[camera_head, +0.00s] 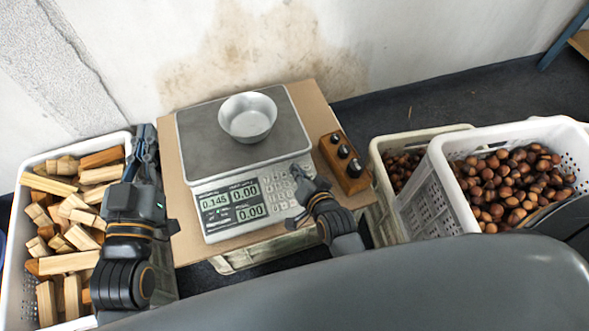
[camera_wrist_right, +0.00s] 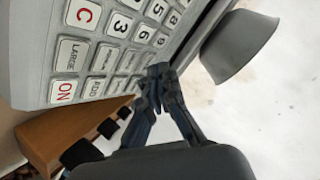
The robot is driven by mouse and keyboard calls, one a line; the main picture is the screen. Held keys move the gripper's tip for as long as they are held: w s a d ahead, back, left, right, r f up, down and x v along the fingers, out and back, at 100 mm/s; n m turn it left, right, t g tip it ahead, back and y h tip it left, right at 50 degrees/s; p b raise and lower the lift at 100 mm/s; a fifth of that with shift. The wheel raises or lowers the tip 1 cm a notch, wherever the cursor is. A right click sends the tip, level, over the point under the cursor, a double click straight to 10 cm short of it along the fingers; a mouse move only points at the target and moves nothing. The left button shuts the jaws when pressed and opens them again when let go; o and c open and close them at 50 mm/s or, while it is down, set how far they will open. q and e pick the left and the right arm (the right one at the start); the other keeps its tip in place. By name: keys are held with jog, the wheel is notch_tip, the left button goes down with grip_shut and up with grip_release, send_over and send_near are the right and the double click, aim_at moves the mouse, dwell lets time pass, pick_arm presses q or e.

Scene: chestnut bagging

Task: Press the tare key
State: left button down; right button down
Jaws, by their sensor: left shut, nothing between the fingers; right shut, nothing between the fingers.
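A scale (camera_head: 203,150) stands on a brown board, with a metal bowl (camera_head: 247,117) on its grey plate. Its display (camera_head: 233,203) reads 0.145 in one window and 0.00 in the others. The keypad (camera_head: 276,188) is right of the display. My right gripper (camera_head: 296,172) is shut, its tips over the keypad's upper right part. In the right wrist view its closed tips (camera_wrist_right: 157,78) overlap the keys (camera_wrist_right: 103,57); contact cannot be told. The tare key cannot be picked out. My left gripper (camera_head: 145,142) is shut and empty, left of the scale.
A wooden block with black knobs (camera_head: 331,148) stands right of the scale. A white crate of wood pieces (camera_head: 125,141) is at the left. A white crate (camera_head: 416,190) and a cream crate (camera_head: 383,190), both holding chestnuts, are at the right. A wall rises behind.

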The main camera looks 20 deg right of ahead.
pick_arm(q)
jog(key=shift+r, duration=0.15)
pick_arm(e)
jog(key=shift+w+f, duration=0.15)
jog(key=shift+f, duration=0.2)
dwell(0.7)
jog(key=shift+r+p, duration=0.3)
jog(key=shift+p, duration=0.1)
jog(key=shift+s+r+p, duration=0.2)
jog(key=shift+p, duration=0.15)
pick_arm(q)
notch_tip(320, 180, down, 9)
jog(key=s+a+g+y, duration=0.1)
jog(key=s+a+g, duration=0.1)
jog(key=g, duration=0.3)
jog(key=shift+s+y+p, duration=0.2)
jog(key=shift+y+p, duration=0.1)
jog(key=shift+y, duration=0.1)
pick_arm(e)
jog(key=shift+s+r, duration=0.1)
jog(key=shift+r, duration=0.15)
pick_arm(q)
jog(key=shift+f+g, duration=0.2)
jog(key=shift+g, duration=0.1)
